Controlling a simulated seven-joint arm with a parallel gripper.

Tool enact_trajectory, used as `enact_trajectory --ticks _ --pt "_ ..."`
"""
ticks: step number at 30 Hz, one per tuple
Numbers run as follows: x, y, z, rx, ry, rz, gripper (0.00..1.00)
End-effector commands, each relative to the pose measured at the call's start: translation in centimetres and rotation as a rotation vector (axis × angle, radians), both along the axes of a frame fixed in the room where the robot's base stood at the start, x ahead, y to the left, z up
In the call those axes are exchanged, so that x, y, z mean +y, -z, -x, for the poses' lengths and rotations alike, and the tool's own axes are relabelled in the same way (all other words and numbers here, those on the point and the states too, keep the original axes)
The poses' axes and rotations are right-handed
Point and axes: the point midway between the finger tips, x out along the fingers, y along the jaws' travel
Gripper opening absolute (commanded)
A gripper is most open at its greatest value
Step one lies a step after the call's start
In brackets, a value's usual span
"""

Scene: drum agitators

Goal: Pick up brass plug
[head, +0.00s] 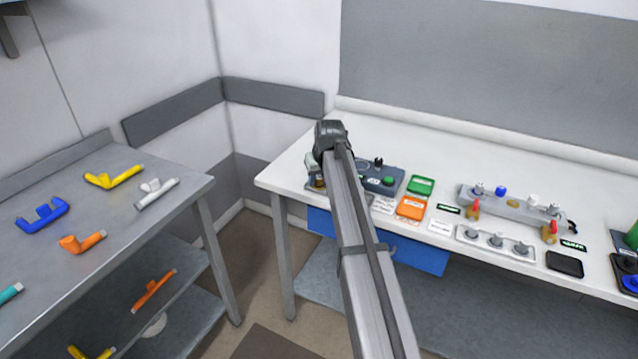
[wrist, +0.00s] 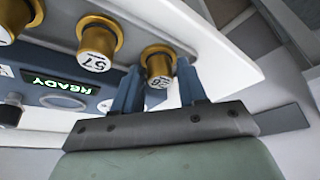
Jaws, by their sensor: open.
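In the wrist view a brass plug (wrist: 157,62) with a white marked end face sits at the edge of a blue-and-white unit. My gripper (wrist: 159,84) is open, with one dark blue finger on each side of this plug. I cannot tell whether the fingers touch it. A second brass plug (wrist: 98,42), marked 57, sits beside it, and a third (wrist: 14,18) is cut off at the upper left corner. In the head view my arm hides most of this spot, at the left end of the white bench (head: 283,176).
A READY display (wrist: 57,84) is on the unit. Right of my arm, the bench holds a green box (head: 420,185), an orange box (head: 411,207), a grey manifold (head: 515,206) and a black pad (head: 565,264). A grey table (head: 100,220) with coloured pipe pieces stands at left.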

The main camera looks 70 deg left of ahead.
Motion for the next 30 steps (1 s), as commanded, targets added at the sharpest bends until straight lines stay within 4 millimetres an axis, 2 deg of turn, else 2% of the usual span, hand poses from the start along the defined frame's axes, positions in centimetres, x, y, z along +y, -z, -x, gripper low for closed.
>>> enact_trajectory --ticks 5,18,30 --pt "-0.01 -0.05 0.00 0.000 0.000 -0.001 0.41" --pt "-0.02 -0.08 -0.01 0.000 0.000 -0.001 0.00" --pt "0.04 -0.73 -0.02 0.000 0.000 -0.003 0.00"
